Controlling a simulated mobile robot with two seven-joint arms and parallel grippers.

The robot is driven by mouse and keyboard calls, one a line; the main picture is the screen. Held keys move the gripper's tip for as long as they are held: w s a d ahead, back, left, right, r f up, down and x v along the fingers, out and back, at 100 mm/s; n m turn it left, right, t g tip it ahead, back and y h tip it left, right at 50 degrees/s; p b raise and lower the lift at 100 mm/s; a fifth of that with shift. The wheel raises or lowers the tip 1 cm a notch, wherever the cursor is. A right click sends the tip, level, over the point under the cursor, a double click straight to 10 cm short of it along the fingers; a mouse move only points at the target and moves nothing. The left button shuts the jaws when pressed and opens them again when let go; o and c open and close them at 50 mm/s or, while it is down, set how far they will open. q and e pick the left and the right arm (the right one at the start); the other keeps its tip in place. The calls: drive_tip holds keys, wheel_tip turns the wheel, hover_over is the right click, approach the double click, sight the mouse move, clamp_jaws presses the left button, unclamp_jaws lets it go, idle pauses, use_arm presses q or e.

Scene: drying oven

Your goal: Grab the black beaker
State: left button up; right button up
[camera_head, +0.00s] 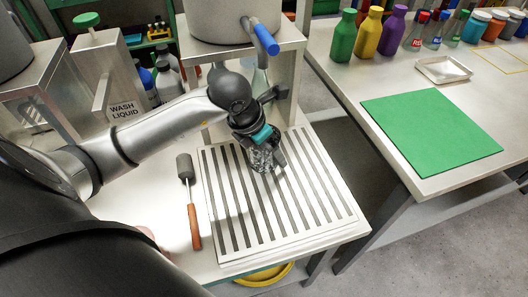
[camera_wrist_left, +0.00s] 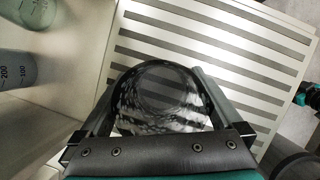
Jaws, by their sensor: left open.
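The black beaker (camera_head: 262,158) stands on the slatted drying rack (camera_head: 225,240), near its back edge. It looks dark, glassy and see-through, and my gripper hides part of it in the head view. In the left wrist view I look down into the beaker (camera_wrist_left: 163,92), with the rack's stripes showing through it. My left gripper (camera_head: 272,152) is open around the beaker, one finger on each side, as the left wrist view (camera_wrist_left: 158,100) also shows. I cannot tell whether the fingers touch the glass.
A brush (camera_head: 194,222) with an orange handle lies left of the rack. A tank on a metal stand (camera_head: 290,70) rises behind, with glassware beneath it. A wash liquid box (camera_head: 115,85) stands left. Across a gap, another table holds a green mat (camera_head: 430,130) and several bottles.

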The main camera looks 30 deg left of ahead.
use_arm(q)
drive_tip(key=c, duration=1.4)
drive_tip(key=shift+o, duration=0.2)
drive_tip(key=shift+r, duration=0.2)
